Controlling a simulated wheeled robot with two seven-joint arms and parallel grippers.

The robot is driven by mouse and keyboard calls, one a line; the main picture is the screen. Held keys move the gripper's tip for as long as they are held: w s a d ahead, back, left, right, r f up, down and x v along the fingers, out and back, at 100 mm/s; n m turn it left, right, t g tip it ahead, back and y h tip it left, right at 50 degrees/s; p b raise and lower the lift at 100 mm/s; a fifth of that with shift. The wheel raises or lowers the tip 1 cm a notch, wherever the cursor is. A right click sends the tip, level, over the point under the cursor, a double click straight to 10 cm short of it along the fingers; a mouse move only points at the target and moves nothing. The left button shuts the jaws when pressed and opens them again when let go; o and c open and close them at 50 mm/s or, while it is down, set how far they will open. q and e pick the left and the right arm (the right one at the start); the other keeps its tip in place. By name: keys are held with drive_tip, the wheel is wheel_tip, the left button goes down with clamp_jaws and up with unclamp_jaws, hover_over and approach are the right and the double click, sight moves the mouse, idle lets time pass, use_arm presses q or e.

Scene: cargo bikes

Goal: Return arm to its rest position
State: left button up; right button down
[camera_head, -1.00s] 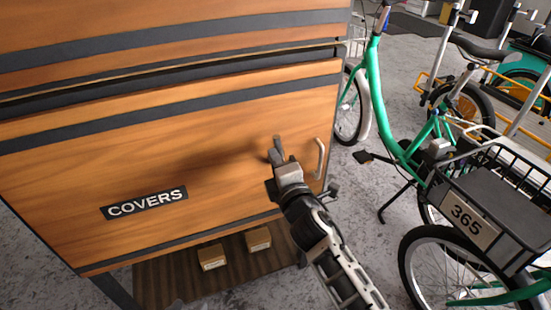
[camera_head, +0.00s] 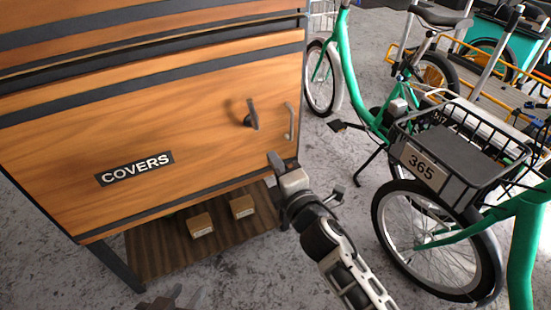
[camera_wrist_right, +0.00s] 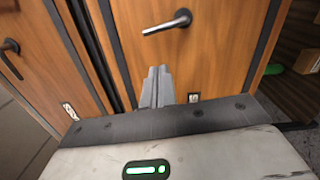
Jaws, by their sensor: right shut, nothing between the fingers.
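My right gripper (camera_head: 276,160) is shut and empty, with its arm coming up from the lower right. It is in front of the lower edge of the wooden cabinet door (camera_head: 200,110) labelled COVERS. The door's dark lever handle (camera_head: 251,114) is above and left of the gripper, clear of its fingers. In the right wrist view the shut fingers (camera_wrist_right: 157,85) point toward a wooden door panel with a metal lever handle (camera_wrist_right: 167,22), with no object between them. My left gripper (camera_head: 172,299) shows only its dark tips at the bottom edge; its opening is unclear.
Two small boxes (camera_head: 200,225) (camera_head: 242,206) sit on the cabinet's low shelf (camera_head: 165,240). A green cargo bike (camera_head: 445,245) with a 365 basket stands right.

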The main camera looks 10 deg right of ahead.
use_arm(q)
drive_tip(key=shift+w+r, duration=0.2)
use_arm(e)
drive_tip(key=s+d+f+m+g, duration=0.2)
drive_tip(key=s+f+m, duration=0.2)
drive_tip(key=s+m, duration=0.3)
drive_tip(key=s+d+f+m+g+h, duration=0.1)
drive_tip(key=s+d+f+m+g, duration=0.1)
drive_tip(key=s+m, duration=0.4)
drive_tip(key=s+d+f+m+g, duration=0.2)
drive_tip(key=s+d+f+m, duration=0.2)
drive_tip(key=s+m, duration=0.3)
drive_tip(key=shift+s+f+m+g+h, duration=0.3)
drive_tip(key=shift+s+f+h, duration=0.1)
drive_tip(key=shift+f, duration=0.5)
use_arm(q)
drive_tip(key=shift+f, duration=0.1)
use_arm(e)
drive_tip(key=c, duration=2.1)
unclamp_jaws()
drive_tip(key=shift+a, duration=0.1)
drive_tip(key=shift+c, duration=0.2)
